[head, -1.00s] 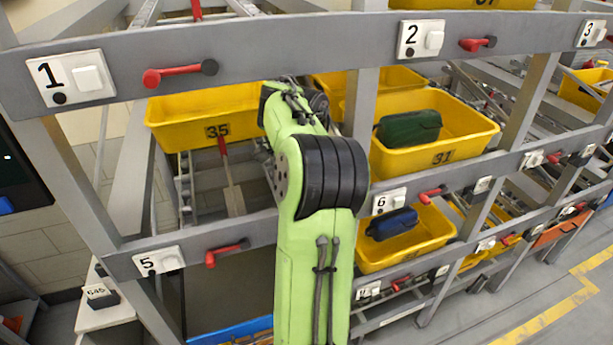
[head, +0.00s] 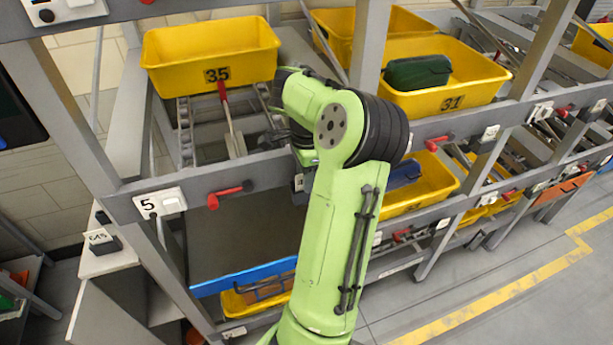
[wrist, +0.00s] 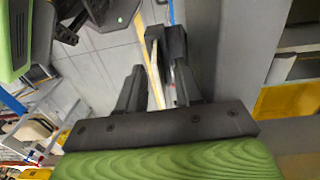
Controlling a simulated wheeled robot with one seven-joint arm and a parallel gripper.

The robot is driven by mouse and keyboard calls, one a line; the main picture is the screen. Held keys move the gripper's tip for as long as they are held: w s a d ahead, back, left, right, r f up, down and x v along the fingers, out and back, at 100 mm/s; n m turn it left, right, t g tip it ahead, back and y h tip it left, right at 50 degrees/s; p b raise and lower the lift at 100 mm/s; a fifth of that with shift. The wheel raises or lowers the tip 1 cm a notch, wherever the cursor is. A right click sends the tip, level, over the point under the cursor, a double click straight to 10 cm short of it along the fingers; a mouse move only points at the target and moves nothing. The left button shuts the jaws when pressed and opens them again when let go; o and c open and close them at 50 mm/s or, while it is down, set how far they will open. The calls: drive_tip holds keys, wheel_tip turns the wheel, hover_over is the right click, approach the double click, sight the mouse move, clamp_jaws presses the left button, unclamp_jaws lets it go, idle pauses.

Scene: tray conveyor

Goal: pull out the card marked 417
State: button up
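I cannot make out a card marked 417 in either view. A small white card (head: 98,237) in a dark holder stands at the lower left; its number looks like 645. My gripper (wrist: 154,62) shows in the wrist view with its two dark fingers apart and floor visible between them. I see no card held there.
Yellow bin 35 (head: 211,57) and yellow bin 31 (head: 453,102) sit on the upper level. Bin 31 holds a dark green case (head: 418,72). The grey rail (head: 245,172) has red handles (head: 229,194). A blue-edged tray (head: 243,278) is below. Floor at right is clear.

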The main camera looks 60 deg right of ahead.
drive_tip(key=shift+a, duration=0.1)
clamp_jaws()
drive_tip(key=shift+r, duration=0.15)
drive_tip(key=shift+r+p, duration=1.95)
drive_tip(key=shift+r, duration=0.55)
drive_tip(key=shift+r+p, duration=1.2)
drive_tip(key=shift+r, duration=0.85)
